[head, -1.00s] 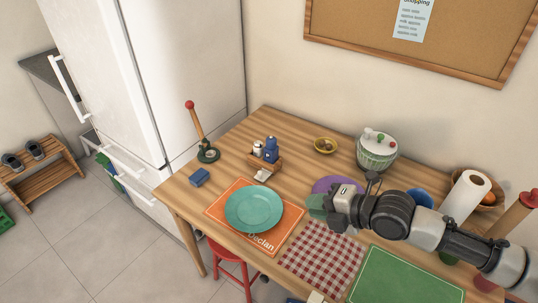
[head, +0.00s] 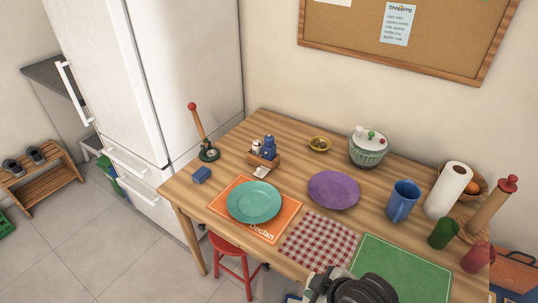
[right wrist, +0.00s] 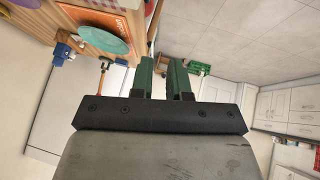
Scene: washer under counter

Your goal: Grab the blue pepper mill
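The blue pepper mill (head: 269,148) stands upright in a small wooden caddy (head: 265,162) at the back left of the table, beside a white-and-blue shaker (head: 256,148). In the right wrist view a small blue shape (right wrist: 62,51), likely the mill, shows at the left beyond the plate. My right gripper's green fingers (right wrist: 163,80) are a little apart with nothing between them, well away from the mill. In the head view my right arm (head: 355,290) is at the bottom edge, in front of the table. My left gripper is not in view.
A turquoise plate (head: 254,202) on an orange placemat (head: 286,222) lies in front of the caddy. A blue block (head: 201,175) and a red-tipped stand (head: 199,135) are left of it. A purple plate (head: 333,190), lidded pot (head: 368,150) and blue mug (head: 402,201) stand to the right.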

